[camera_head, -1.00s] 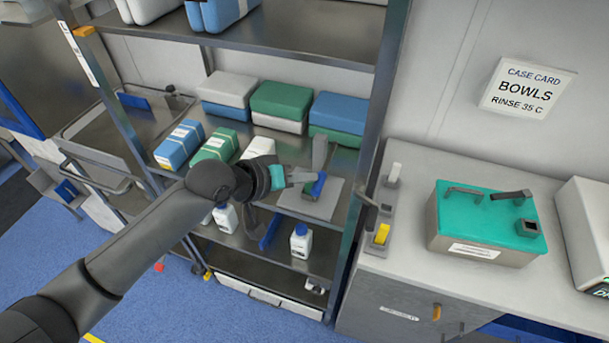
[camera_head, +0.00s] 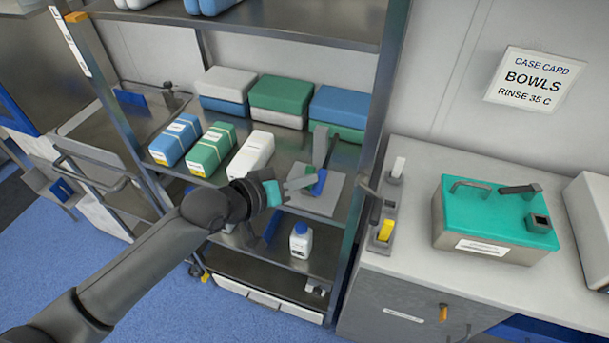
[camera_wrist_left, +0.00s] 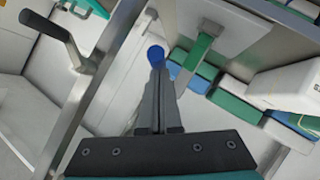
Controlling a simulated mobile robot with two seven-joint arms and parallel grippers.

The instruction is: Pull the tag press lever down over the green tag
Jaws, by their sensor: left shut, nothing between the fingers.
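The tag press stands on the rack's middle shelf in the head view, with a pale grey base plate (camera_head: 325,203), an upright grey piece (camera_head: 321,146) and a blue part (camera_head: 319,183). A small green patch (camera_head: 311,170) shows beside the blue part; I cannot tell if it is the tag. My left gripper (camera_head: 312,181) is shut and empty, its tips close to the blue part. In the left wrist view the closed fingers (camera_wrist_left: 157,72) point at a blue rounded end (camera_wrist_left: 156,55); contact is unclear. A green strip (camera_wrist_left: 198,50) lies right of it. My right gripper is out of view.
Green (camera_head: 211,149), blue (camera_head: 175,140) and white (camera_head: 252,154) packs lie left of the press. Stacked boxes (camera_head: 280,99) stand behind. A rack post (camera_head: 371,135) rises close on the right. A white bottle (camera_head: 301,241) stands on the shelf below.

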